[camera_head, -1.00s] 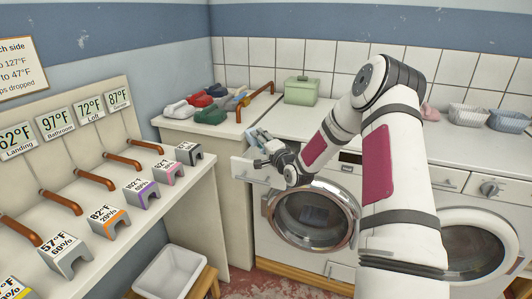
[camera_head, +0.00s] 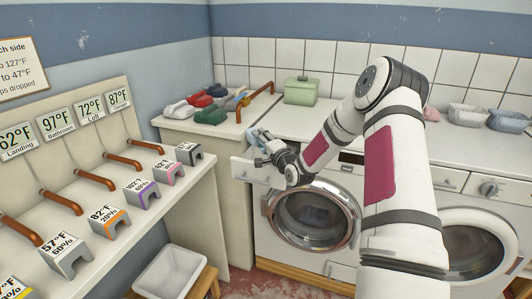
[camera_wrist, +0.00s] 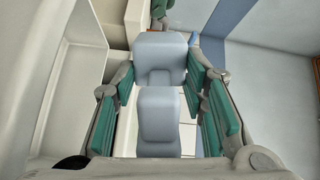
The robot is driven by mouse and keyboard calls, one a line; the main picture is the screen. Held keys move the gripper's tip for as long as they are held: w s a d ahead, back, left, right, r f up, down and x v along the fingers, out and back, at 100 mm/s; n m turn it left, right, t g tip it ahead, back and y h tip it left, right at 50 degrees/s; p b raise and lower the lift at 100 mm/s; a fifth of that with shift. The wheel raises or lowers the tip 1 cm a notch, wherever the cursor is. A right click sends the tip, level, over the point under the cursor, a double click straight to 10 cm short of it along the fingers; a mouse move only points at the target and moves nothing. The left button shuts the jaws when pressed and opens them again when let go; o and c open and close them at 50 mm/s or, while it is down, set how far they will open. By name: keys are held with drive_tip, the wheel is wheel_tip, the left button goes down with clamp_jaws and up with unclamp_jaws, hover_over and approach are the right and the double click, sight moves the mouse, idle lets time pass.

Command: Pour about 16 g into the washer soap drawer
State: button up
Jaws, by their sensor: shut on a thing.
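My gripper (camera_head: 266,153) is shut on a pale blue-grey container (camera_head: 256,136). It holds the container above the open washer soap drawer (camera_head: 256,174), at the upper left of the front-loading washer (camera_head: 312,215). In the wrist view, the blocky container (camera_wrist: 158,118) sits between the green finger pads of my gripper (camera_wrist: 170,95). The container's mouth and contents cannot be made out. A white walled tray, which looks like the drawer (camera_wrist: 75,85), lies at the left of the wrist view. The drawer's inside is hidden in the head view.
A green lidded box (camera_head: 302,91) stands on the counter behind, with several coloured clips or irons (camera_head: 208,105) to its left. A second washer (camera_head: 472,250) is at the right. A white basin (camera_head: 170,272) stands low at the front left.

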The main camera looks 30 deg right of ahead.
drive_tip(key=shift+s+d+r+m+p, duration=0.15)
drive_tip(key=shift+m+p, duration=0.15)
drive_tip(key=shift+m, duration=0.55)
drive_tip(key=shift+w+d+f+m+p, duration=0.1)
drive_tip(key=shift+d+m+p, duration=0.15)
drive_tip(key=shift+m, duration=0.55)
drive_tip(key=shift+s+d+r+m+p, duration=0.1)
drive_tip(key=shift+m+p, duration=0.25)
drive_tip(key=shift+m, duration=0.5)
idle(3.2)
drive_tip(key=shift+d+r+m+p, duration=0.2)
drive_tip(key=shift+r+m+p, duration=0.3)
drive_tip(key=shift+r+m, duration=0.35)
idle(1.5)
